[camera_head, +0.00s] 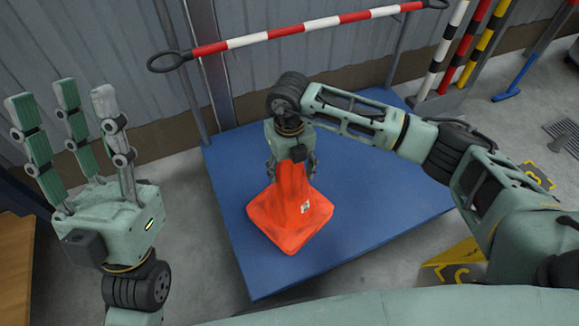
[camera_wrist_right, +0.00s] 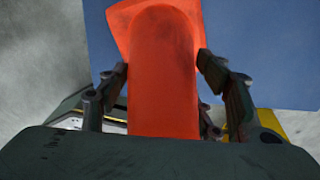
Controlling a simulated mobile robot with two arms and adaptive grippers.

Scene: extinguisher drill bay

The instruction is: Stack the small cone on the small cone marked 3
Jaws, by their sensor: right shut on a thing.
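An orange cone (camera_head: 289,218) with a square base and a small white label with a dark mark is over the blue platform in the head view. My right gripper (camera_head: 291,172) is shut on its upper part from above. In the right wrist view the orange cone (camera_wrist_right: 163,80) fills the middle, with a finger on each side. Only one cone outline shows; I cannot tell whether another cone is under or inside it, nor whether its base touches the platform. The label is too small to read surely. My left gripper (camera_head: 65,105) is open and empty, fingers up, at the far left.
The blue platform (camera_head: 375,210) has free room around the cone. A red-and-white rail (camera_head: 295,30) crosses behind it. Striped posts (camera_head: 440,50) stand at the back right. Yellow markers (camera_head: 455,262) lie right of the platform. A wooden surface (camera_head: 14,268) is at the lower left.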

